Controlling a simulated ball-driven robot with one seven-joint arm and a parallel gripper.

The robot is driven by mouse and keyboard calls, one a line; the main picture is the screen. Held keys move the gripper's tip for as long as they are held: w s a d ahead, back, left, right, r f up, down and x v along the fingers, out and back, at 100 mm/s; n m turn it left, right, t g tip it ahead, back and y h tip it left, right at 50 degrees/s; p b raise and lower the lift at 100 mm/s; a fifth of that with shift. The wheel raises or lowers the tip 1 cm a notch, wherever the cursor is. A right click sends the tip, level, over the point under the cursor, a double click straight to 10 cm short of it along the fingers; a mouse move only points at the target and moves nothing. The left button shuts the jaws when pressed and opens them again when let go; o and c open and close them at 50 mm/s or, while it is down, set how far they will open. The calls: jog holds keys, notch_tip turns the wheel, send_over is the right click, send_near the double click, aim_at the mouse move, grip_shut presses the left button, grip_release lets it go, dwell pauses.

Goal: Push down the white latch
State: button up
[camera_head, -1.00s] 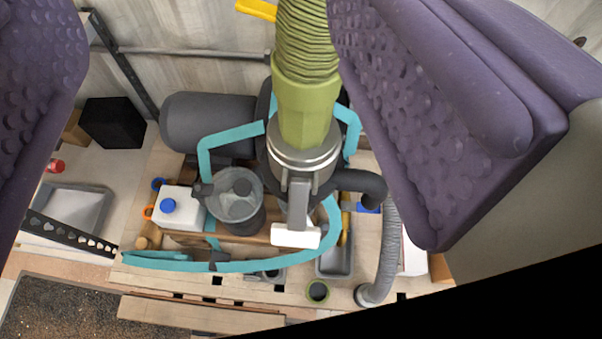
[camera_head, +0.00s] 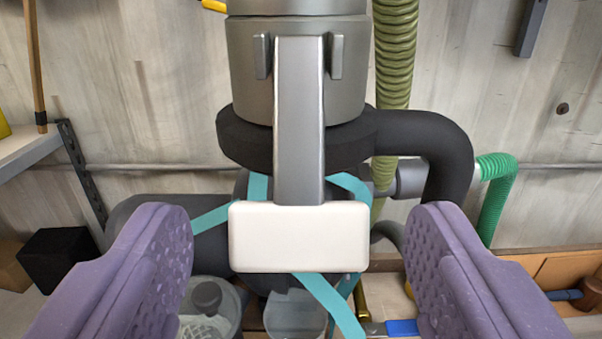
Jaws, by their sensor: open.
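The white latch (camera_head: 298,237) is a rounded block at the lower end of a grey metal lever (camera_head: 299,120). The lever hangs down the front of a grey metal cylinder (camera_head: 240,75) with a black collar. My gripper (camera_head: 302,225) has purple, bumpy fingers, one on each side of the latch in the picture. They are wide apart, with a gap showing between each finger and the latch. Whether the fingertips reach as far as the latch in depth I cannot tell.
A black elbow pipe (camera_head: 440,140) curves down at the right of the cylinder. Green ribbed hoses (camera_head: 393,60) hang behind. Teal straps (camera_head: 330,300) run below the latch. A grey bucket (camera_head: 210,305) stands lower left. A dark box (camera_head: 60,255) is at the far left.

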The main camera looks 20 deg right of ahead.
aim_at(299, 262)
jog(key=shift+w+d, duration=0.25)
jog(key=shift+w, duration=0.45)
jog(key=shift+w+d+b, duration=0.15)
jog(key=shift+w+b, duration=0.15)
jog(key=shift+w, duration=0.3)
jog(key=c, duration=1)
jog(key=shift+o, duration=0.2)
jog(key=f+b, duration=0.1)
jog(key=b, duration=0.4)
jog(key=shift+w+t, duration=0.2)
jog(key=shift+t, duration=0.2)
jog(key=b, duration=0.3)
jog(key=shift+w+d+t, duration=0.1)
jog(key=shift+t, duration=0.2)
jog(key=shift+r, duration=0.35)
jog(key=o, duration=1)
jog(key=shift+c, duration=0.2)
